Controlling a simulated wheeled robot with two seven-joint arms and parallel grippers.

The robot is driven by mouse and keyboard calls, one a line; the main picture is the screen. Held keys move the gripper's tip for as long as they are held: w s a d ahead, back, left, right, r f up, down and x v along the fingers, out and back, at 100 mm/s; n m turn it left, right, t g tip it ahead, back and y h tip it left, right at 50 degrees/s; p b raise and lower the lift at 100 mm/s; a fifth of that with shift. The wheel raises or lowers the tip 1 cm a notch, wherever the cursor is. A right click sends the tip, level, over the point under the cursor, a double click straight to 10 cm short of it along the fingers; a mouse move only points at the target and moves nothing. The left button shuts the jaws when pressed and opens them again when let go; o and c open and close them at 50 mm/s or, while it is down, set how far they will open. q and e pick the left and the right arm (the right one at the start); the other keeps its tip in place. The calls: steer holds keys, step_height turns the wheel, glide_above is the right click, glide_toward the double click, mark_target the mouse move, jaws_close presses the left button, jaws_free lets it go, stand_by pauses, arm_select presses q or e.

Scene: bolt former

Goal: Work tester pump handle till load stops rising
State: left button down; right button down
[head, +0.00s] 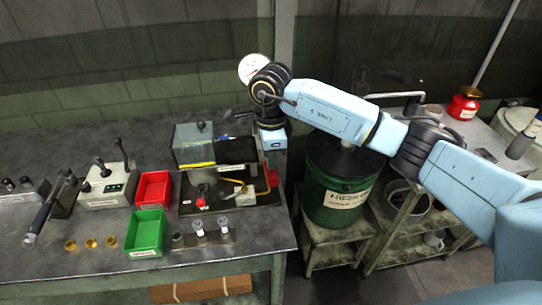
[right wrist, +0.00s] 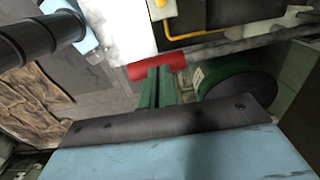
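The tester (head: 193,147) stands on the bench with a clear box on a dark base. A round white gauge (head: 253,68) shows behind my right wrist, its reading too small to tell. My right gripper (head: 271,162) points down at the tester's right end, beside a red part. In the right wrist view a red cylindrical grip (right wrist: 140,72), apparently the pump handle, lies across the tips of two close, dark green fingers (right wrist: 159,72). The fingertips overlap it in the picture; whether they clamp it is unclear. My left gripper is out of view.
On the bench left of the tester are a red bin (head: 153,188), a green bin (head: 146,232) and a control box (head: 106,186). A large green drum (head: 340,185) stands right of the bench. A red can (head: 464,104) stands on the right table.

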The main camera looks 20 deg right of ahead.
mark_target(271, 172)
steer(key=shift+f+b, duration=1.85)
steer(key=shift+f, duration=0.8)
steer(key=shift+r, duration=0.1)
steer(key=shift+r+p, duration=3.35)
steer(key=shift+r, duration=2.05)
